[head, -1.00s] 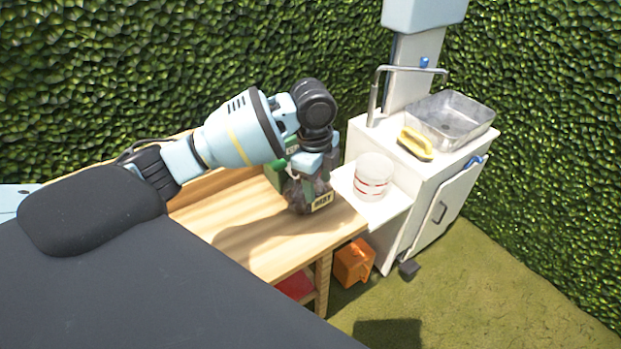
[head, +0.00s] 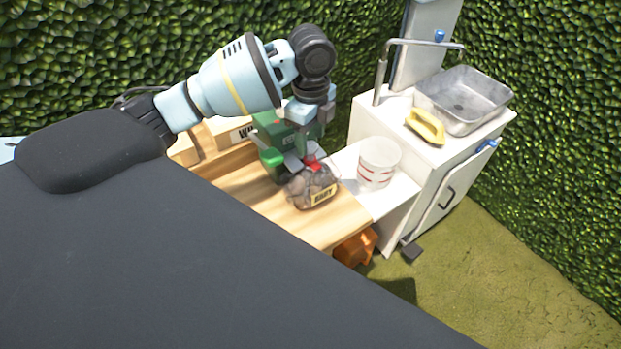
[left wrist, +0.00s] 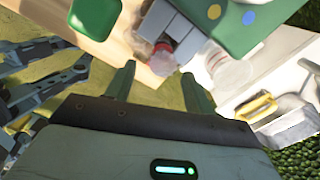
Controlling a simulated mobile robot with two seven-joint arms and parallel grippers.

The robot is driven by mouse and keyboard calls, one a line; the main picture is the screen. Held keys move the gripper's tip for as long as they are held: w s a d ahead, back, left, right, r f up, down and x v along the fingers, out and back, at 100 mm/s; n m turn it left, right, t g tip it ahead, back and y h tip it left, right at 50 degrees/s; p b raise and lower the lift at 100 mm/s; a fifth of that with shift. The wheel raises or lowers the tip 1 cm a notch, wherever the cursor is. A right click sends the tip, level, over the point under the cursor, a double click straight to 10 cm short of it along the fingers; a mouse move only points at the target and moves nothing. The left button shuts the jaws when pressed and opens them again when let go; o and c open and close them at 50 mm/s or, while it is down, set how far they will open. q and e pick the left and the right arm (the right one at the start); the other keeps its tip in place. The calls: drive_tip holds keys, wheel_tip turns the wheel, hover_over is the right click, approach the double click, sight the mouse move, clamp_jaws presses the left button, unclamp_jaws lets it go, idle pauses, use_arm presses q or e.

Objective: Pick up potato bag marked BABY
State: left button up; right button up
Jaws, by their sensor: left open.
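The potato bag marked BABY (head: 298,192) stands on the wooden table near its right end, a clear bag of brown potatoes with a yellow label and red tie. My left gripper (head: 303,138) is above the bag, open and empty, pointing down; its fingertips are hard to make out against the green machine. In the left wrist view the open fingers (left wrist: 160,82) show with a gap between them, and the bag's red top (left wrist: 161,58) lies beyond that gap. My right gripper is not identifiable in either view.
A green machine (head: 270,160) with grey parts stands directly behind the bag. A white tub with red stripes (head: 379,165) stands to the right on a white shelf. A cart with a metal basin (head: 466,100) and a yellow object (head: 426,128) is farther right. Hedges enclose the place.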

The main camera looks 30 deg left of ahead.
sight(310, 146)
use_arm(q)
drive_tip(key=shift+w+a+f, duration=0.1)
drive_tip(key=shift+f, duration=1.4)
drive_tip(key=shift+w+a+f, duration=0.1)
drive_tip(key=shift+f, duration=1.35)
clamp_jaws()
drive_tip(key=shift+r, duration=0.1)
